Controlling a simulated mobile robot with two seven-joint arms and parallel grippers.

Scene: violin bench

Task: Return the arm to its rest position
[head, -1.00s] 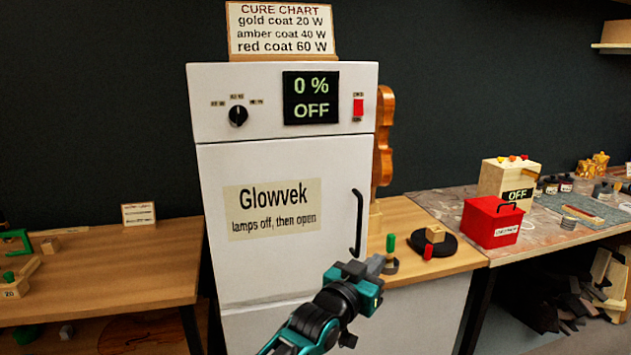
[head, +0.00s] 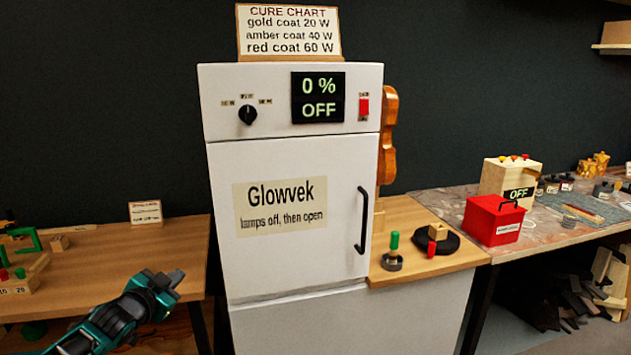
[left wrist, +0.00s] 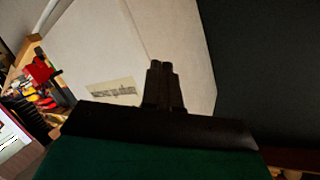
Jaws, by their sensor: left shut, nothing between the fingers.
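My left gripper (head: 168,281) is at the lower left of the head view, in front of the left wooden bench and left of the white cabinet (head: 285,250). Its fingers are shut and empty. They also show in the left wrist view (left wrist: 162,75), with the cabinet's pale front beyond them. The cabinet door is shut, with a black handle (head: 362,221) on its right side. Its display (head: 318,98) reads 0 % and OFF. My right gripper is not in view.
The left bench (head: 90,265) holds green-handled items and a small card (head: 145,212).

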